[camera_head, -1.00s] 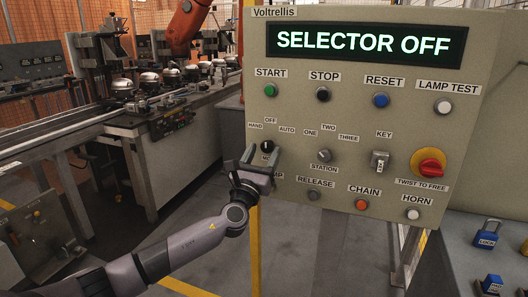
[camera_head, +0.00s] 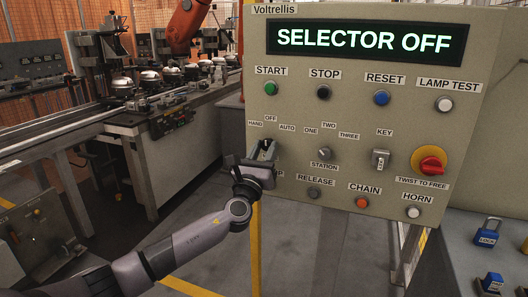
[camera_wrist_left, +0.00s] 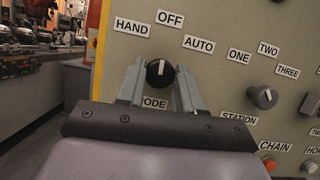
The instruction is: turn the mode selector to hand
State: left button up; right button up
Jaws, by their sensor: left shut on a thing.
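The mode selector is a black round knob with a pale pointer line (camera_wrist_left: 159,73) on the panel, below the labels HAND, OFF and AUTO. Its line points up, toward OFF. My left gripper (camera_head: 265,152) reaches the panel from below left and is shut on the knob. In the left wrist view its two fingers (camera_wrist_left: 160,82) stand on either side of the knob. In the head view the fingers largely hide the knob, and in the wrist view the MODE label is partly covered. The display (camera_head: 363,41) reads SELECTOR OFF. My right gripper is not in view.
The station selector (camera_head: 324,154), key switch (camera_head: 380,159) and release button (camera_head: 314,193) are right of the gripper. A red twist knob (camera_head: 430,165) sits farther right. A conveyor (camera_head: 150,115) with compressors runs at the left. Blue padlocks (camera_head: 487,232) are at lower right.

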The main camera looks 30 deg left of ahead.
pick_arm(q)
jog(key=n+y, duration=0.1)
jog(key=n, duration=0.1)
jog(key=n+g+y+b, duration=0.1)
jog(key=n, duration=0.2)
jog(key=shift+d+y, duration=0.15)
jog(key=shift+y, duration=0.15)
jog(key=n+g+y, duration=0.1)
jog(key=n, duration=0.2)
jog(key=n+g, duration=0.1)
jog(key=n, duration=0.2)
jog(key=shift+y, duration=0.4)
jog(key=shift+n, duration=0.3)
jog(key=o, duration=1)
jog(key=shift+d, duration=0.1)
jog(key=shift+b+v, duration=0.5)
jog(key=shift+v, duration=3)
jog(key=shift+d, duration=0.1)
